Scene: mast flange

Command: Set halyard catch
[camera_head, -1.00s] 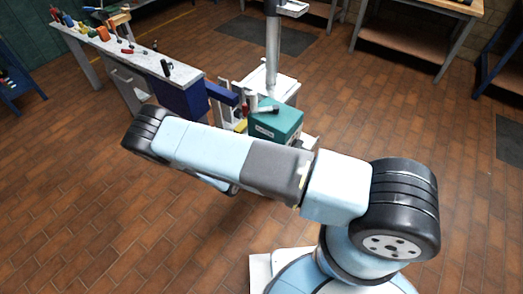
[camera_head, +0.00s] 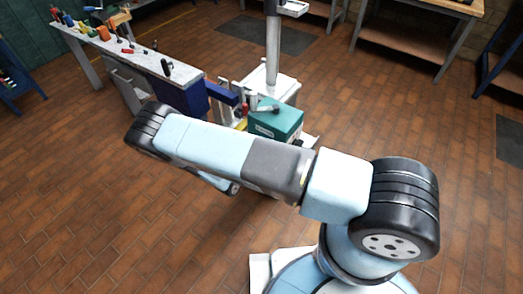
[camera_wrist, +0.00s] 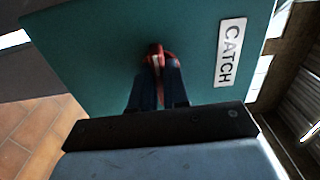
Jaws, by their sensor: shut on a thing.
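In the wrist view a teal panel (camera_wrist: 100,60) fills most of the picture and carries a white label reading CATCH (camera_wrist: 230,52). A small red catch (camera_wrist: 155,52) sits on the panel left of the label. My gripper (camera_wrist: 160,72) is shut on the red catch, its dark fingers on either side. The fingertips partly hide the catch. In the head view the teal box (camera_head: 277,120) stands at the foot of the grey mast (camera_head: 273,50). My arm hides the gripper and the catch there.
A workbench (camera_head: 150,60) with several hand tools stands at the left. A dark blue block (camera_head: 222,93) lies between it and the teal box. A wooden table (camera_head: 420,35) stands at the back right. The tiled floor (camera_head: 90,200) is clear at the front left.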

